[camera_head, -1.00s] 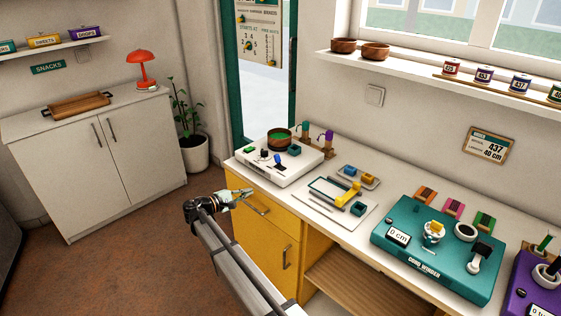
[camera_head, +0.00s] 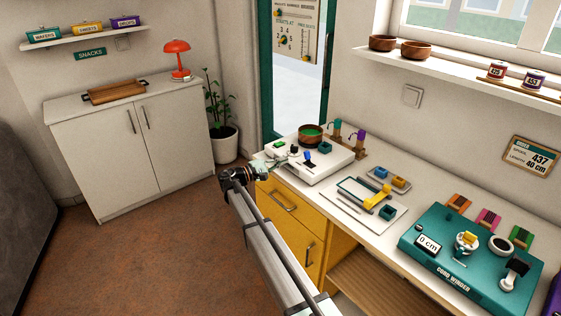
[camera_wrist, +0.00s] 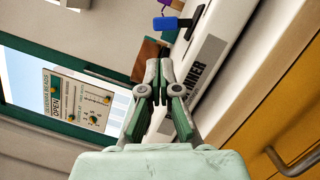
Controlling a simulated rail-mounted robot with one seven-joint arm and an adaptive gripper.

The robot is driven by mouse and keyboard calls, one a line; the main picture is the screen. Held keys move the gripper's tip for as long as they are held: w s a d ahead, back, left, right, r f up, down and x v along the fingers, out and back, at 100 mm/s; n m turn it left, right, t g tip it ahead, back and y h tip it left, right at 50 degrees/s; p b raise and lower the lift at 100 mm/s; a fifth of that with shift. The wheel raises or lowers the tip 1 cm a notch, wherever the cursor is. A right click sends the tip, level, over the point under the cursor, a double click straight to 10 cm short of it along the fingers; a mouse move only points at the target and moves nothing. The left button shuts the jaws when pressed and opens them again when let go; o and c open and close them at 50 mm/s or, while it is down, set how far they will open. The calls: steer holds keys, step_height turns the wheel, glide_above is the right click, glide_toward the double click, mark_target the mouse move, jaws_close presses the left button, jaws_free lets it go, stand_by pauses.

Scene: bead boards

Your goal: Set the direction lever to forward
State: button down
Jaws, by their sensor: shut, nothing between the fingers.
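A white machine (camera_head: 318,168) stands at the far left end of the counter. A blue lever (camera_head: 308,154) sticks up from its top, and it also shows near the top of the wrist view (camera_wrist: 166,23). The direction marks by the lever cannot be read. My gripper (camera_head: 283,161) is at the machine's left front edge, left of the lever and apart from it. In the wrist view my fingers (camera_wrist: 159,72) are shut and empty, in front of the machine's front face, whose label ends in "NNER".
On the machine are a green button (camera_head: 279,144), a black knob (camera_head: 294,150), a wooden bowl (camera_head: 311,133) and a teal block (camera_head: 325,147). A bead tray (camera_head: 349,213) and a teal cord winder (camera_head: 440,262) stand to the right. Yellow drawers (camera_head: 283,202) lie below.

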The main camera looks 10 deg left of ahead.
mark_target(299, 162)
steer(key=p+x, duration=0.1)
steer(key=x, duration=0.6)
steer(key=shift+w, duration=0.1)
steer(key=shift+d+m, duration=0.3)
